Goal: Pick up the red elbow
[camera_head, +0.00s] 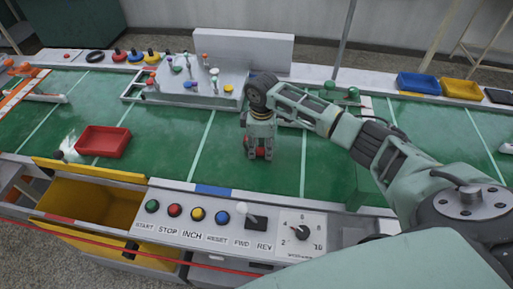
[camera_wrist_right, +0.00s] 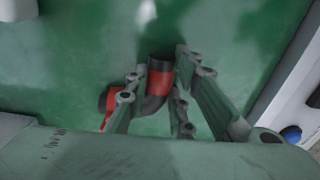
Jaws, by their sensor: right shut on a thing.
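The red elbow (camera_wrist_right: 158,82) is a short bent pipe piece with dark ends. In the right wrist view it sits between the two fingers of my right gripper (camera_wrist_right: 155,100), which is shut on it. In the head view the right gripper (camera_head: 258,148) points down at the green table, and only a bit of the red elbow (camera_head: 260,152) shows between and behind its fingers. I cannot tell whether the elbow touches the table. My left gripper is not in view.
A red tray (camera_head: 104,128) lies on the green table at left. A grey board with pegs (camera_head: 203,87) stands behind the gripper. A control panel with coloured buttons (camera_head: 190,214) runs along the front edge, beside an open yellow drawer (camera_head: 92,207). Blue (camera_head: 419,82) and yellow (camera_head: 461,88) bins stand at back right.

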